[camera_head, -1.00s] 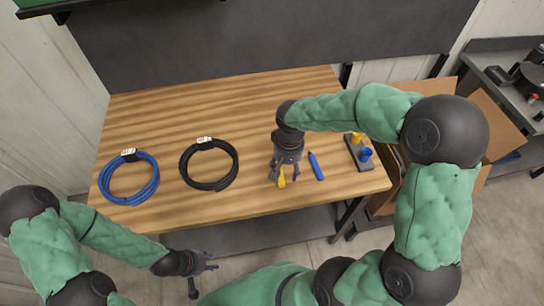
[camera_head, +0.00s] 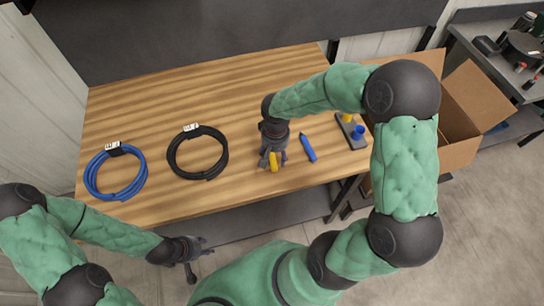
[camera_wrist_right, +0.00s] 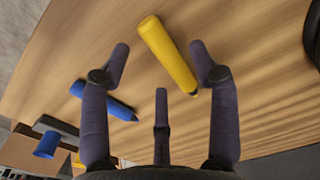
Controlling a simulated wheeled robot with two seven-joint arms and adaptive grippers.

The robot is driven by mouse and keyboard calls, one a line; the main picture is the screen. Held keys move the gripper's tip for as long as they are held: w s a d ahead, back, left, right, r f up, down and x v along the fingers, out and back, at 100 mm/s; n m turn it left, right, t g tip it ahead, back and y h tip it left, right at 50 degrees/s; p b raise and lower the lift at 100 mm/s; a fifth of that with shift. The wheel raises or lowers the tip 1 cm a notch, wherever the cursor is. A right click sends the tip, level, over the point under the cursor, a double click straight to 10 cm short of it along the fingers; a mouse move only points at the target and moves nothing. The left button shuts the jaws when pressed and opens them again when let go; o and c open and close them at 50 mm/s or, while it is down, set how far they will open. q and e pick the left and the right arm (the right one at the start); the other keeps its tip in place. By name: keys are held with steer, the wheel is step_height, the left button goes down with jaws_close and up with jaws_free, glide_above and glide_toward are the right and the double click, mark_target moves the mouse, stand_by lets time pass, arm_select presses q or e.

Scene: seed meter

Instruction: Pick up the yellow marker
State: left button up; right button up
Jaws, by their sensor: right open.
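The yellow marker (camera_head: 274,162) lies on the wooden table under my right gripper (camera_head: 272,164), which hides part of it in the head view. In the right wrist view the yellow marker (camera_wrist_right: 167,54) lies between and just beyond the spread fingers of my right gripper (camera_wrist_right: 160,70). That gripper is open and empty, pointing down at the table. I cannot tell whether a finger touches the marker. My left gripper (camera_head: 192,252) hangs in front of the table's front edge, away from the marker, and its fingers look spread.
A blue marker (camera_head: 308,148) lies just right of the right gripper, near a dark holder (camera_head: 352,137) with yellow and blue caps. A black cable coil (camera_head: 175,163) and a blue cable coil (camera_head: 91,176) lie to the left. An open cardboard box (camera_head: 460,155) stands right of the table.

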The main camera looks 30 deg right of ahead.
mark_target(275, 159)
step_height(275, 159, down, 3)
steer(key=shift+w+b, duration=0.1)
steer(key=shift+b, duration=0.2)
steer(key=c, duration=1.2)
steer(key=shift+r, duration=0.2)
steer(key=shift+r, duration=0.25)
step_height(275, 159, up, 3)
steer(key=shift+r+p, duration=0.1)
steer(key=shift+p, duration=0.5)
steer(key=s+a+r+p, duration=0.1)
steer(key=s+a+r, duration=0.1)
steer(key=s+r, duration=0.1)
steer(key=s+a+r+p, duration=0.1)
steer(key=s+r, duration=0.2)
steer(key=s, duration=0.2)
steer(key=s+a+r+p, duration=0.1)
steer(key=s+a+r, duration=0.1)
steer(key=s, duration=0.3)
steer(key=shift+a+r, duration=0.3)
steer(key=shift+r, duration=0.2)
